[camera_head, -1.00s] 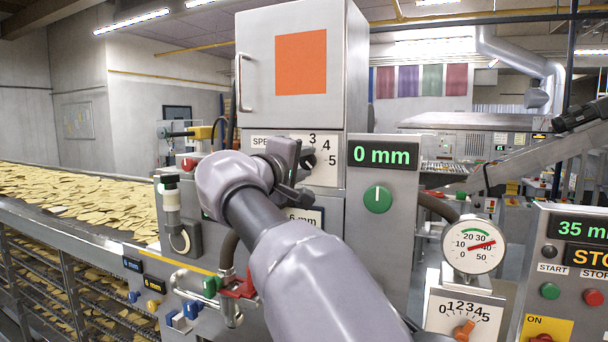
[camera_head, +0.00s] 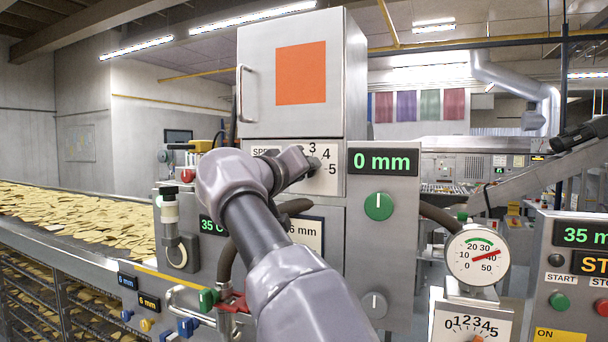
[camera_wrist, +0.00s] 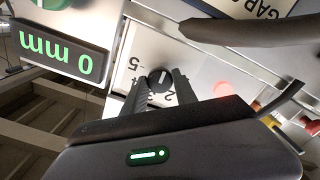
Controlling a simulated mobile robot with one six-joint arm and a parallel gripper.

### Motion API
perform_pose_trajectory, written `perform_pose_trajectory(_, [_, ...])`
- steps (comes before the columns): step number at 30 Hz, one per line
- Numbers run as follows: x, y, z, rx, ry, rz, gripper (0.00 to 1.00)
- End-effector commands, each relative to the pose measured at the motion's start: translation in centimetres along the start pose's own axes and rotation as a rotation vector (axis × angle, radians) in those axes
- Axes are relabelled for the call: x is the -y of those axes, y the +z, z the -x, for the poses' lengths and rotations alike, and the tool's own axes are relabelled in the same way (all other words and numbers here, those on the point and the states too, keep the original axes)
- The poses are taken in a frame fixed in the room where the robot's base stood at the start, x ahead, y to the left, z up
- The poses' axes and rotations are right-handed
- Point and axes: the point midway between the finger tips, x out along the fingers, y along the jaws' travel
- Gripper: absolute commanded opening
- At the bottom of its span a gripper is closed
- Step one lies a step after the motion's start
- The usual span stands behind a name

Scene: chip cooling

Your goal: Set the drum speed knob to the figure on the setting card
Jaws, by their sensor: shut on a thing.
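The drum speed knob is a small black knob (camera_head: 314,166) on a white scale plate (camera_head: 334,183) below the orange-marked cabinet. Figures 3, 4 and 5 show; the lower figures are behind my arm. In the wrist view the knob (camera_wrist: 160,77) sits between the fingertips of my gripper (camera_wrist: 162,84), which is shut on it. A white pointer mark shows on its face, but I cannot tell its exact figure. A card reading "6 mm" (camera_head: 308,232) is partly hidden by my arm; its heading is covered. I cannot make out a drum speed figure on any card.
A green knob (camera_head: 378,206) sits under a "0 mm" display (camera_head: 384,162), with a grey knob (camera_head: 374,305) below. A round gauge (camera_head: 477,255) stands at right. A dark hose (camera_wrist: 245,32) crosses near the gripper. Chips cover the conveyor (camera_head: 70,218) at left.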

Motion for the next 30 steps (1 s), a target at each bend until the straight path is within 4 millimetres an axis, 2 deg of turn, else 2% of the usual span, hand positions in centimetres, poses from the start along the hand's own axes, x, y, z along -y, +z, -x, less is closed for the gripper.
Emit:
perform_pose_trajectory(20, [0.05, 0.05, 0.0, 0.002, -0.001, -0.052, 0.0])
perform_pose_trajectory(21, [0.04, 0.05, 0.0, 0.001, -0.001, -0.052, 0.42])
perform_pose_trajectory(23, [0.04, 0.04, 0.0, 0.001, 0.0, -0.052, 0.53])
perform_pose_trajectory(30, [0.01, 0.01, 0.0, 0.001, 0.0, -0.051, 0.56])
